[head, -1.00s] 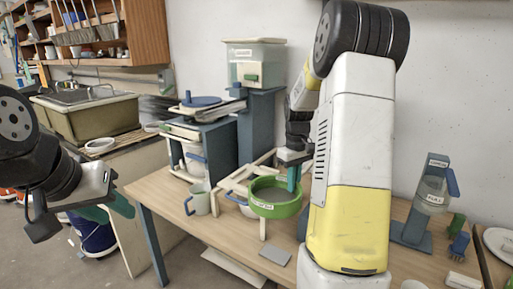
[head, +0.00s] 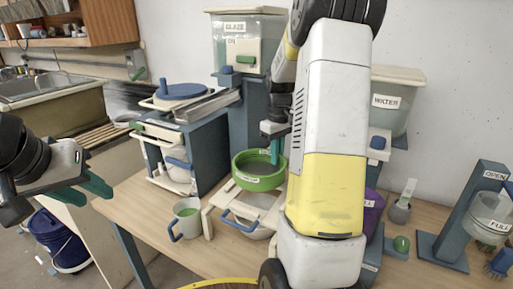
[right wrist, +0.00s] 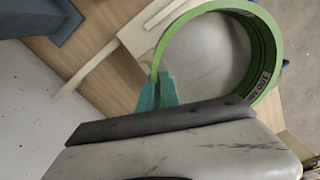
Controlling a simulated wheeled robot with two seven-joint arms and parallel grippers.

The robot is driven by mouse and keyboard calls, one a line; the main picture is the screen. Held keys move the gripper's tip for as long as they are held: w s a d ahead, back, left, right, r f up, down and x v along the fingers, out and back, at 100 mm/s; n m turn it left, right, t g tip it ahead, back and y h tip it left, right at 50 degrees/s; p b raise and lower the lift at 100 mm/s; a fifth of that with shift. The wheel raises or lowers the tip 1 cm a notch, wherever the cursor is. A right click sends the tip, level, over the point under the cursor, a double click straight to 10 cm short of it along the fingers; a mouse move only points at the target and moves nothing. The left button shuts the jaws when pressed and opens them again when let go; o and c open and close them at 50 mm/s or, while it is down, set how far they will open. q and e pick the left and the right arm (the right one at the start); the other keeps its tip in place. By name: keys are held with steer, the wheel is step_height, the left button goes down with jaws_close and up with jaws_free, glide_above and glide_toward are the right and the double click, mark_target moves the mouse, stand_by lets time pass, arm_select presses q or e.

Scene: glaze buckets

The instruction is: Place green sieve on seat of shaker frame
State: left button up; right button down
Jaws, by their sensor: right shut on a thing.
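The green sieve (head: 259,183) is a round ring with a mesh bottom and a label. My right gripper (head: 276,148) is shut on its rim; in the right wrist view the teal fingers (right wrist: 157,92) pinch the wall of the sieve (right wrist: 276,45). My left gripper (head: 97,184) is open and empty at the left, away from the table things.
A blue rack (head: 205,150) and a glaze bucket on a stand (head: 240,60) are behind. A water bucket (head: 392,110), purple container (head: 373,210) and blue stand (head: 462,215) are to the right.

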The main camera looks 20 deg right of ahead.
mark_target(276, 167)
steer(key=shift+f, duration=3.15)
steer(key=shift+f, duration=0.55)
steer(key=c, duration=1.5)
jaws_free()
step_height(276, 167, up, 8)
steer(key=shift+f, duration=0.1)
